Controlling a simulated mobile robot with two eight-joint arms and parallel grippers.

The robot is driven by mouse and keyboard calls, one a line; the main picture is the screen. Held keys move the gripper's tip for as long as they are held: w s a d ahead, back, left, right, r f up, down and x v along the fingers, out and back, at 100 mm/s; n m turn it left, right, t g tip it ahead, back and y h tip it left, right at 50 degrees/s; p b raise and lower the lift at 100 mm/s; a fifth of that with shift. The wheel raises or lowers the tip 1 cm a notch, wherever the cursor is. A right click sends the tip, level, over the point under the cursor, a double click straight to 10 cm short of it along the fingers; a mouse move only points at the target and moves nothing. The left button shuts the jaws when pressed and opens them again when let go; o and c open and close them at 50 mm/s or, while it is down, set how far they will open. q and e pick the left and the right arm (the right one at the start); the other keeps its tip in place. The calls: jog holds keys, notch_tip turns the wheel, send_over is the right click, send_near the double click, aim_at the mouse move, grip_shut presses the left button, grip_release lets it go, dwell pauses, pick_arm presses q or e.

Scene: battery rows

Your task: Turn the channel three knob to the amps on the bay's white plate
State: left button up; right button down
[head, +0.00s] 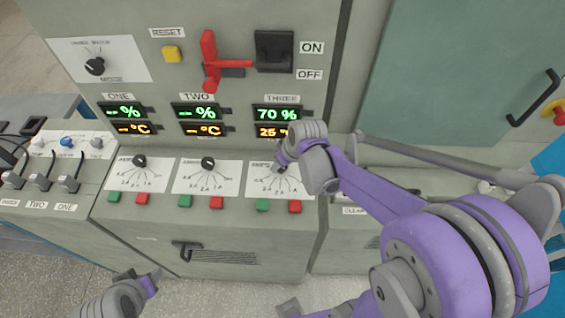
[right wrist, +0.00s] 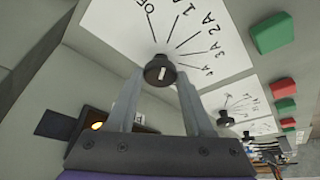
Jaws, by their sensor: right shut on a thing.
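The channel three knob is hidden by my right arm in the head view, on its white dial card (head: 257,180). In the right wrist view the black knob (right wrist: 160,70) sits between the fingertips of my right gripper (right wrist: 159,78), which is shut on it. Its white mark shows, but I cannot tell which label it points to. The dial card (right wrist: 125,25) reads OFF, 1 A, 2 A, 3 A and a blurred further value. My left gripper (head: 142,283) is low at the left, away from the panel; its jaws are unclear. I cannot make out a bay plate giving amps.
Channel one knob (head: 139,161) and channel two knob (head: 208,162) stand to the left. Green and red buttons (head: 295,206) lie below each dial. The channel three display (head: 277,114) shows 70 %. A red lever (head: 210,60) sticks out above.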

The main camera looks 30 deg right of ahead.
jog(key=m+h, duration=0.1)
jog(key=m, duration=0.2)
jog(key=m+h+b, duration=0.1)
jog(key=m, duration=0.2)
jog(key=shift+a+h, duration=0.2)
jog(key=shift+h, duration=0.1)
jog(key=m+g+h, duration=0.1)
jog(key=m, duration=0.2)
jog(key=m+g, duration=0.1)
jog(key=m, duration=0.2)
jog(key=shift+w+a+m+h+b, duration=0.1)
jog(key=shift+m+h+b, duration=0.2)
jog(key=shift+h+b, duration=0.1)
jog(key=shift+c, duration=1.4)
grip_release()
jog(key=p+v, duration=0.1)
jog(key=v, duration=1)
